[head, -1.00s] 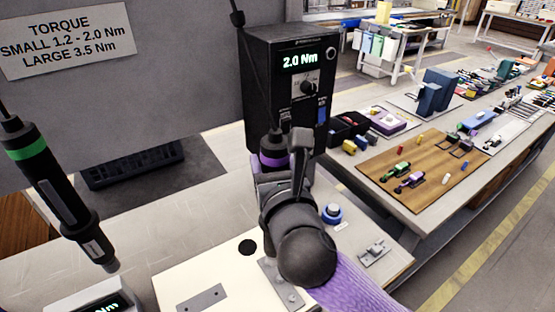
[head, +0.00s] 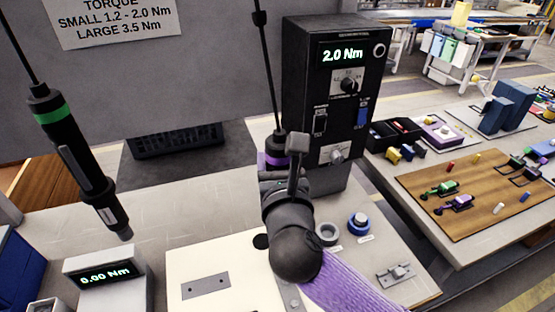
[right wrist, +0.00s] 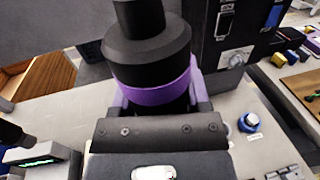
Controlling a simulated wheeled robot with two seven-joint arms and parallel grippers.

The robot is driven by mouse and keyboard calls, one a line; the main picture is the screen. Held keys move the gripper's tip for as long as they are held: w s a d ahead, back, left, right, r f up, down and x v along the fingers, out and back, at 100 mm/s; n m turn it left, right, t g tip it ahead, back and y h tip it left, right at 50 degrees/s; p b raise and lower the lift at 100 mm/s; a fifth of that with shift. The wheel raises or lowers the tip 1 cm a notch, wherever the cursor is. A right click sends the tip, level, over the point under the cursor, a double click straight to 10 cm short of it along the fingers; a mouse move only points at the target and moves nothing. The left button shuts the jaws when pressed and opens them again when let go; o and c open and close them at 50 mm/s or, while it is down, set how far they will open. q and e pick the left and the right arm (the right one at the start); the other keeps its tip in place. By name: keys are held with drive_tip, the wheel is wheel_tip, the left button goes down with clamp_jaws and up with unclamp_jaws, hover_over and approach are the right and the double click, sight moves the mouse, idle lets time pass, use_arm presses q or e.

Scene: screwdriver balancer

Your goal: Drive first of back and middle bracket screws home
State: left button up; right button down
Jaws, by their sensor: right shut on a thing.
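My right gripper (right wrist: 155,105) is shut around the black screwdriver with the purple band (right wrist: 150,60), which hangs upright from a cable. In the head view the same purple-banded screwdriver (head: 277,147) shows just behind my right wrist, which hides its lower part and tip. A second screwdriver with a green band (head: 75,155) hangs tilted at the left, held by nothing. A pale work plate (head: 215,262) lies below, with a flat grey bracket with two holes (head: 206,285) on it. Another bracket piece and screw are partly hidden by my arm. My left gripper is not in view.
A black torque controller (head: 335,90) reading 2.0 Nm stands behind my right gripper. A torque meter (head: 108,278) reading 0.00 Nm is at the lower left.

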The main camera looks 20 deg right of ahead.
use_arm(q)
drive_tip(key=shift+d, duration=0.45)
use_arm(e)
drive_tip(key=shift+f+b, duration=0.45)
drive_tip(key=shift+f, duration=0.35)
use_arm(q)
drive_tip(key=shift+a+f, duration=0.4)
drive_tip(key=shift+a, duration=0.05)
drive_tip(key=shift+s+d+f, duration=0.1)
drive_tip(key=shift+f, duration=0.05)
use_arm(e)
drive_tip(key=shift+f, duration=0.15)
use_arm(q)
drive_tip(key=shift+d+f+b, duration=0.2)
drive_tip(key=shift+b, duration=0.15)
use_arm(e)
drive_tip(key=shift+f, duration=0.35)
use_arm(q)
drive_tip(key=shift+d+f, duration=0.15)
use_arm(e)
drive_tip(key=shift+f, duration=0.2)
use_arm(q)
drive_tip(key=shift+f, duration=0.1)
use_arm(e)
drive_tip(key=shift+f, duration=0.15)
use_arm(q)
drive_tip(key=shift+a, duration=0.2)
